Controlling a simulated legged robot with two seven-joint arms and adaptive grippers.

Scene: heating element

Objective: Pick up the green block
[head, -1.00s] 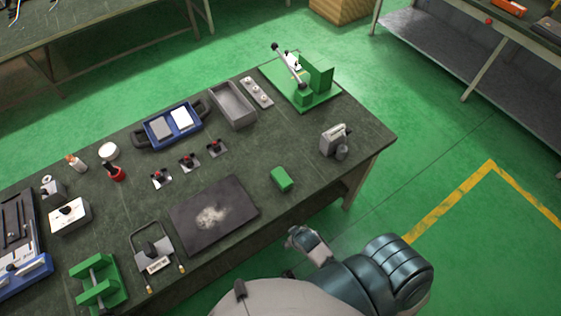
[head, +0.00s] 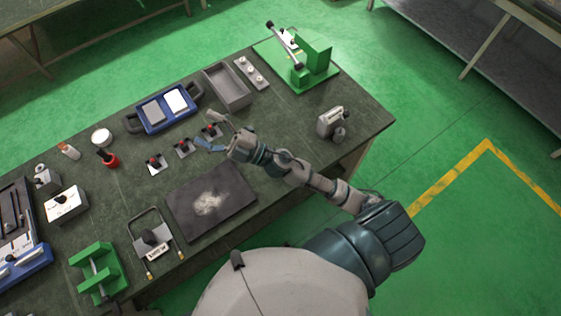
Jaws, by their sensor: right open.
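My left gripper is not in view.
A dark square mat (head: 190,215) lies below the gripper. Behind it are a blue-framed tray (head: 153,122) and a grey bin (head: 229,92). A green lever fixture (head: 318,57) and a small grey device (head: 329,121) stand at the right. The table's front edge runs under my arm.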

